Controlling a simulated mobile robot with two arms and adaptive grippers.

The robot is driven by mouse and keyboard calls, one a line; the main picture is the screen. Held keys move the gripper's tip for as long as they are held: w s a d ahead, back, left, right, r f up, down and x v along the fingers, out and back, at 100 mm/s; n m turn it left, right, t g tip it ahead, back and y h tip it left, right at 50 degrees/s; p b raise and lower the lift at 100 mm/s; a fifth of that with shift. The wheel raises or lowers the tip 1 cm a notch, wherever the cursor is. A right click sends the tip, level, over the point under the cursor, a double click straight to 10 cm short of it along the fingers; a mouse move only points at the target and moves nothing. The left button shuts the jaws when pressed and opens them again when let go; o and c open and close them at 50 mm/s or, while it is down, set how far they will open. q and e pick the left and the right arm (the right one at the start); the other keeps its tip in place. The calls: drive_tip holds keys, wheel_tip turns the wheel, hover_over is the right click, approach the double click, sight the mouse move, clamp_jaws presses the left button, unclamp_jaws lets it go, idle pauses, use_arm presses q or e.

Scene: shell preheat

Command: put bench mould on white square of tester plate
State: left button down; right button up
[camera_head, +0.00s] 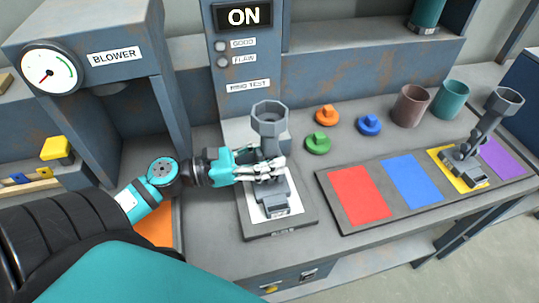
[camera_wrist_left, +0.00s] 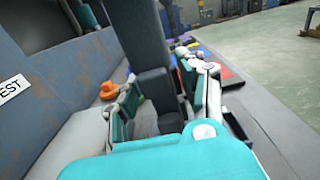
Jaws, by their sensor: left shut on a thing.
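The grey bench mould (camera_head: 270,125), with a cup-shaped top and a blocky foot, stands upright on the white square (camera_head: 254,205) of the tester plate (camera_head: 250,229). My left gripper (camera_head: 268,170) is shut on the mould's stem at mid-height. In the left wrist view the dark stem (camera_wrist_left: 150,75) rises between the two fingers (camera_wrist_left: 165,100). The foot appears to rest on the white square, though I cannot tell whether it bears fully on it. My right gripper is not in view.
To the right lies a mat (camera_head: 345,222) with red, blue, yellow and purple squares. A second grey mould (camera_head: 478,145) stands on its yellow square. Orange, green and blue knobs (camera_head: 369,125) and two cups (camera_head: 411,105) stand behind. The blower (camera_head: 100,60) is at left.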

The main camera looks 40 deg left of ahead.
use_arm(q)
drive_tip(key=c, duration=0.8)
unclamp_jaws()
drive_tip(key=shift+o, duration=0.2)
drive_tip(key=shift+r, duration=0.1)
drive_tip(key=b+v, duration=0.2)
drive_tip(key=v, duration=1)
